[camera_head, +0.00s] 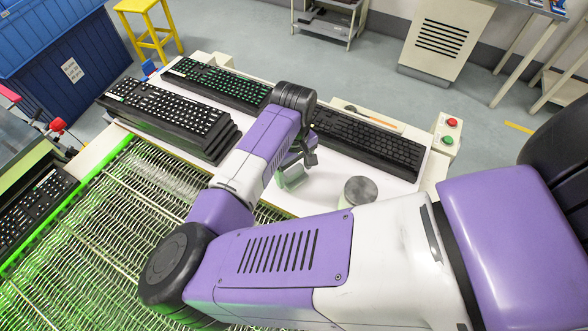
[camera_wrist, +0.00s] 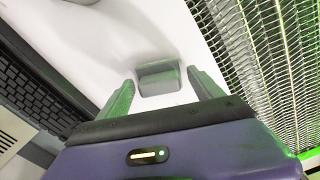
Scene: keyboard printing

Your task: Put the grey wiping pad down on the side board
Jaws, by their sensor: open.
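The grey wiping pad (camera_wrist: 159,78) is a small block that shows between my two fingertips in the wrist view, over the white board (camera_wrist: 95,30). My gripper (camera_wrist: 160,78) is open, with a narrow gap between the pad and each finger. The pad appears to rest on the board. In the head view my gripper (camera_head: 291,180) is low over the white board (camera_head: 322,191), between the keyboards and the mesh conveyor. My arm hides part of this area, and I cannot clearly tell the pad from the fingers there.
A black keyboard (camera_head: 368,140) lies behind my gripper, and another with green legends (camera_head: 217,82) lies further left. Stacked keyboards (camera_head: 170,115) stand at the left. A round grey-topped item (camera_head: 360,190) stands right of my gripper. The green-lit mesh conveyor (camera_head: 110,240) runs in front.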

